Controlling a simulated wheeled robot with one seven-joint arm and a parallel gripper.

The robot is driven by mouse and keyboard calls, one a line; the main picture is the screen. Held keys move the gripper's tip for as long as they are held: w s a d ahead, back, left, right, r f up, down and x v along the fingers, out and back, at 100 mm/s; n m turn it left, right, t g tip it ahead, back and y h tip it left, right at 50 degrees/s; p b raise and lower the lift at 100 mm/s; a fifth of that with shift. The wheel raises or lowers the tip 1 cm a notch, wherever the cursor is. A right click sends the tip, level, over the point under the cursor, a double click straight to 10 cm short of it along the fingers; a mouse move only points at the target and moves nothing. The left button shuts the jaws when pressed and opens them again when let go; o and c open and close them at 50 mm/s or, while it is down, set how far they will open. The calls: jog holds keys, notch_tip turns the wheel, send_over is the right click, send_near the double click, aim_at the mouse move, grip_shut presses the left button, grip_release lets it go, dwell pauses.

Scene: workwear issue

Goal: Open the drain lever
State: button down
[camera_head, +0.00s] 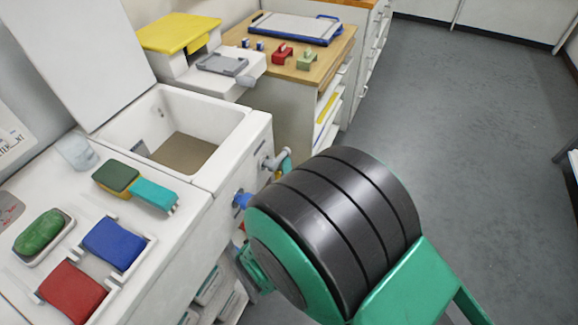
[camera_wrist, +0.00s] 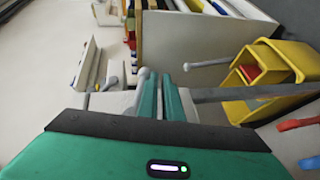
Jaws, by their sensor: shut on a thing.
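The drain lever, a grey handle with a rounded end (camera_head: 273,161), sticks out from the front of the white sink unit (camera_head: 225,172), below the basin rim. In the wrist view its grey rounded end (camera_wrist: 143,74) shows at the tip of the left finger. My gripper (camera_wrist: 160,80) has its two teal fingers close together, shut on the lever. In the head view only a fingertip of my gripper (camera_head: 286,158) shows beside the lever; my dark wrist hides the rest.
A blue knob (camera_head: 242,199) sits on the same front, close to my wrist. The open basin (camera_head: 185,150) is above. A yellow bin (camera_wrist: 265,75) stands at right in the wrist view. Open floor lies right.

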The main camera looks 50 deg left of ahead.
jog(key=shift+s+a+r, duration=0.15)
jog(key=shift+s+a, duration=0.15)
jog(key=shift+s, duration=0.05)
jog(key=s+d+f, duration=0.5)
jog(key=d+f, duration=0.1)
jog(key=d, duration=0.3)
jog(key=shift+s+f, duration=0.2)
jog(key=shift+s, duration=0.1)
dwell(0.4)
